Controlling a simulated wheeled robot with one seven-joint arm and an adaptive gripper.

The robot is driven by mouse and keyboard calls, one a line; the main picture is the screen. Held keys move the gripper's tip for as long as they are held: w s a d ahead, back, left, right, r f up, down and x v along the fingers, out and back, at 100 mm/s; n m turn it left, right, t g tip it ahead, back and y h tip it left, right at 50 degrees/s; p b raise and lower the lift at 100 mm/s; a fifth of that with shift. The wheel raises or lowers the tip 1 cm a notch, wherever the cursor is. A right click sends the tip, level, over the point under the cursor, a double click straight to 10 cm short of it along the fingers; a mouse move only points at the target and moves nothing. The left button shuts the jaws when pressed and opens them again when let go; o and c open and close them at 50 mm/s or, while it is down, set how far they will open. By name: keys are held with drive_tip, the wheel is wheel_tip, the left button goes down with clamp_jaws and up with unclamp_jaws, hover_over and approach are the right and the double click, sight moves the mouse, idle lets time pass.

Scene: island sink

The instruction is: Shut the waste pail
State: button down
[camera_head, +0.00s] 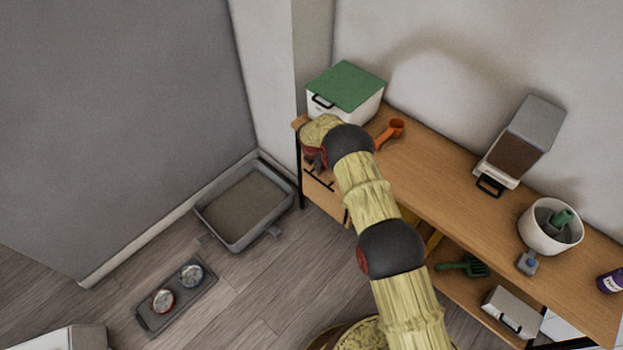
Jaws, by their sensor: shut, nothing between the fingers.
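A white box-shaped pail with a green lid (345,86) stands at the far left end of the wooden shelf unit, against the wall; it looks like the waste pail. Its lid lies flat over the top and looks closed, with no clear gap. A black handle shows on its left front side. My gripper (317,162) is just in front of and below the pail, at the shelf's left end, pointing down. Its dark fingers are small, partly hidden by my wrist, and look shut and empty.
A litter tray (206,216) and bowl stand (146,316) are on the floor. A white bin (514,311) is below.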

drive_tip(key=shift+w+d, duration=0.2)
drive_tip(key=shift+w, duration=0.1)
drive_tip(key=shift+r, duration=0.1)
drive_tip(key=s+a+r+p, duration=0.2)
drive_tip(key=s+a+r, duration=0.2)
drive_tip(key=r, duration=0.5)
drive_tip(key=shift+s+a+r+p, duration=0.2)
drive_tip(key=shift+s+p, duration=0.15)
drive_tip(key=shift+s, duration=0.2)
